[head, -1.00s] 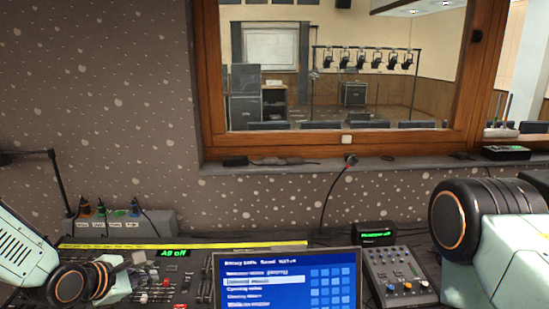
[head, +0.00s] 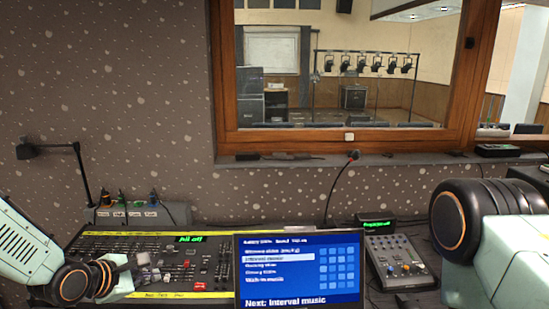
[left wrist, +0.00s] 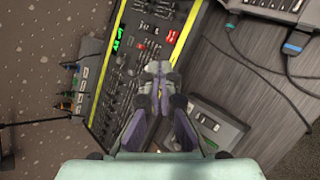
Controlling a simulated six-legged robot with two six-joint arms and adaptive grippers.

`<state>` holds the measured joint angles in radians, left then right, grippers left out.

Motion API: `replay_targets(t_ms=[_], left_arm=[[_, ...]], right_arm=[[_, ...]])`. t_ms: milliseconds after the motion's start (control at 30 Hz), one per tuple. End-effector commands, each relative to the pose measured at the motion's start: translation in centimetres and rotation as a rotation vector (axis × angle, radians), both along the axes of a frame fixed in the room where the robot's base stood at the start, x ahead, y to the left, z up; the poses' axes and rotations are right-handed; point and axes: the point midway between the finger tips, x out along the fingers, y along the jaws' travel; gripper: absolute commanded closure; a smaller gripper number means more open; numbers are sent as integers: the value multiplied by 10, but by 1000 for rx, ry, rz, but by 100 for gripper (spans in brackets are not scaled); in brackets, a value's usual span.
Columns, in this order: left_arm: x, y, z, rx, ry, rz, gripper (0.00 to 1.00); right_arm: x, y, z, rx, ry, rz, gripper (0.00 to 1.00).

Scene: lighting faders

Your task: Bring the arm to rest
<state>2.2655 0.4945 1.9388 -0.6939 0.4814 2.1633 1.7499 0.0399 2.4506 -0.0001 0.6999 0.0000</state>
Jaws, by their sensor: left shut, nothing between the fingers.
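My left gripper (head: 140,272) is at the lower left in the head view, over the left part of the lighting desk (head: 215,260). In the left wrist view the gripper (left wrist: 158,72) is shut and empty, its fingertips together above the desk's lower edge. I cannot tell whether it touches the desk. The desk has rows of faders, a red button and a green display (head: 190,239) reading "All off". My right arm (head: 490,235) shows at the right of the head view; its gripper is out of view.
A laptop (head: 298,268) with a blue cue list stands right of the desk. A small mixer (head: 397,262) is beyond it. A desk lamp (head: 80,165) and a power strip (head: 125,215) are at the left. A wood-framed window (head: 225,100) looks onto a stage.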

Motion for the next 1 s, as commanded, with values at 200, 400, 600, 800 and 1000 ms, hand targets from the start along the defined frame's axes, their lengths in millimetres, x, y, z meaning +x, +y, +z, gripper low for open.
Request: replay_targets(t_ms=[200,400,600,800,1000], left_arm=[[4,1,2,141,-60,-112,100],[-1,0,-1,294,-111,-227,100],[-23,-10,-19,524,-148,-417,100],[-65,-25,-68,763,-130,-668,100],[-131,-41,-137,970,-64,-982,100]], right_arm=[[1,0,0,0,-1,0,60],[1,0,0,0,-1,0,60],[0,0,-4,0,-1,0,60],[1,0,-18,0,-1,0,60],[1,0,-41,0,-1,0,60]])
